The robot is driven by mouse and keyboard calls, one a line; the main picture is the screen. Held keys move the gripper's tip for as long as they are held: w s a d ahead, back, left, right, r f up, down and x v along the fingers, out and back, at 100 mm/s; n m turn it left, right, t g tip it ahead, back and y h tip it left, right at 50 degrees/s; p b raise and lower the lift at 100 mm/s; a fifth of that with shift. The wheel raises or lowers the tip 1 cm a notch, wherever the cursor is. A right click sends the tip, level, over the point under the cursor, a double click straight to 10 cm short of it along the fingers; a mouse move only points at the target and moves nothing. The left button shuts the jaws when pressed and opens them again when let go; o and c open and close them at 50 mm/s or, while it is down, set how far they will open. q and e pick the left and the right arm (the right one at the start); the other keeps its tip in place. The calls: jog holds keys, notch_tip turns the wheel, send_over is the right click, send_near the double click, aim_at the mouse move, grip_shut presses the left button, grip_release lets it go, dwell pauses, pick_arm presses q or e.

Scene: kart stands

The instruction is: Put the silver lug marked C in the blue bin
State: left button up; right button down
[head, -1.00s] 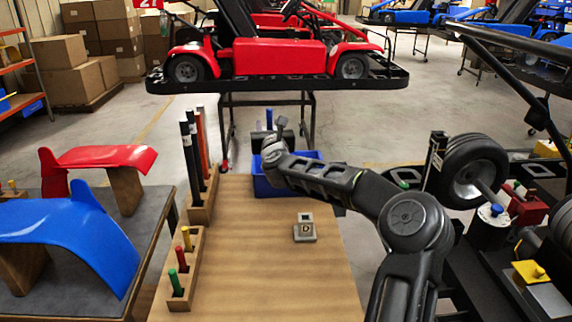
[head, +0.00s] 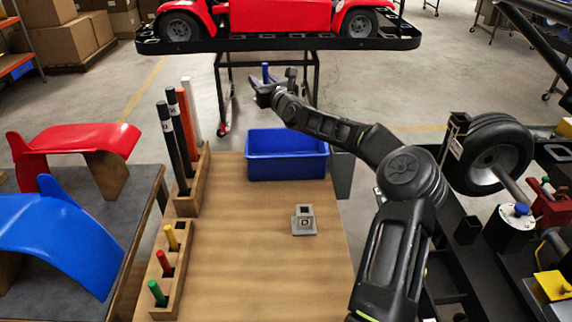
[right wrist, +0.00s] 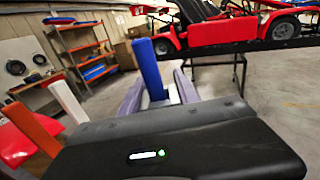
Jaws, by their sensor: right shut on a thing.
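A silver-grey lug (head: 303,220) lies on the wooden table, right of the middle. It has a dark square opening and a small mark, too small to read. The blue bin (head: 287,168) stands at the table's far end and looks empty. My right gripper (head: 265,88) is raised past the bin's far left side, apart from the bin and the lug. It is shut on a blue stick (head: 265,72), which stands upright in the right wrist view (right wrist: 148,68). My left gripper is not in view.
A wooden rack (head: 188,205) with tall black, orange and white rods stands at the table's left. A smaller rack (head: 158,298) in front holds yellow, red and green pegs. A red kart (head: 280,14) on a stand is beyond. The table's middle is clear.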

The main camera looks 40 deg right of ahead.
jog(key=shift+f+p, duration=0.6)
jog(key=shift+f, duration=2.5)
notch_tip(320, 180, down, 4)
jog(key=shift+r+p, duration=0.15)
jog(key=shift+p, duration=0.3)
jog(key=shift+f+b, duration=0.6)
jog(key=shift+b, duration=0.35)
